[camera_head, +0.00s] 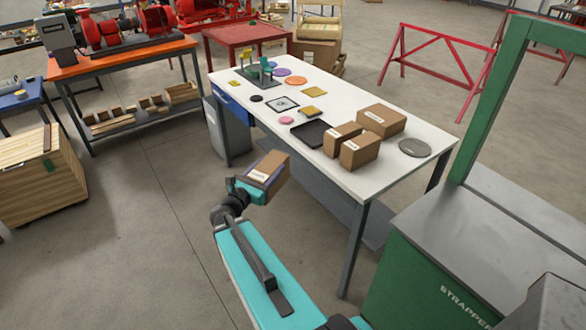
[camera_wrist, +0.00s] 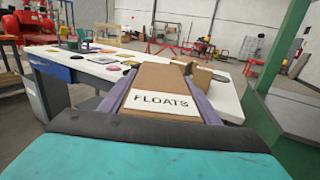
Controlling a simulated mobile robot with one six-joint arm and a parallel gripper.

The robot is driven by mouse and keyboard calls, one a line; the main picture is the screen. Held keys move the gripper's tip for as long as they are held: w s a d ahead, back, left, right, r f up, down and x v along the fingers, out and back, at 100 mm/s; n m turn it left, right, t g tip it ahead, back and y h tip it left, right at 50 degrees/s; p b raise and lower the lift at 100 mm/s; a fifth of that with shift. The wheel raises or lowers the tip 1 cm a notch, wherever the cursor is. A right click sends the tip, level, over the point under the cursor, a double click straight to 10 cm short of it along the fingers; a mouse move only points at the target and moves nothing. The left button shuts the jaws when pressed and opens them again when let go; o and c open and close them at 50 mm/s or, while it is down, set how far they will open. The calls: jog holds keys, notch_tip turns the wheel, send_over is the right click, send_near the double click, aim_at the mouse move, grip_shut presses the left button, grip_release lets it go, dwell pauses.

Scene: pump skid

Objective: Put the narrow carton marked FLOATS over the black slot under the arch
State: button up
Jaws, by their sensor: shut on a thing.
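My gripper (camera_head: 258,185) is shut on the narrow brown carton marked FLOATS (camera_head: 270,164). It holds the carton in the air in front of the white table's near long side. In the wrist view the carton (camera_wrist: 160,82) lies between the two purple-grey fingers, its white FLOATS label facing me. The green arch (camera_head: 496,95) stands on the grey-topped green strapper (camera_head: 500,222) at the right, well apart from the carton. Part of the arch also shows in the wrist view (camera_wrist: 284,42). I cannot clearly make out the black slot on the strapper's top.
The white table (camera_head: 360,184) carries several cartons (camera_head: 380,121), a black tray (camera_head: 311,133), a grey disc (camera_head: 414,148) and small coloured pieces. It stands left of the strapper. A wooden crate (camera_head: 38,172) is at far left. Open floor (camera_head: 150,240) lies left of my arm.

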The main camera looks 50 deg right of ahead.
jog(key=w+a+n+t+b, duration=0.1)
jog(key=w+a, duration=0.2)
jog(key=a, duration=0.4)
jog(key=w+a+f+n+t+y+b, duration=0.1)
jog(key=w+a+t, duration=0.1)
jog(key=w+a, duration=0.3)
jog(key=w+a+n+t+b, duration=0.1)
jog(key=w+a, duration=0.1)
jog(key=a, duration=0.6)
jog(key=w+a+n+t+y+b, duration=0.1)
jog(key=a+t+b, duration=0.1)
jog(key=a, duration=0.9)
jog(key=w+a+f+n+t+y+b, duration=0.1)
jog(key=a+y, duration=0.1)
jog(key=a, duration=0.9)
jog(key=shift+a+n+t+b, duration=0.4)
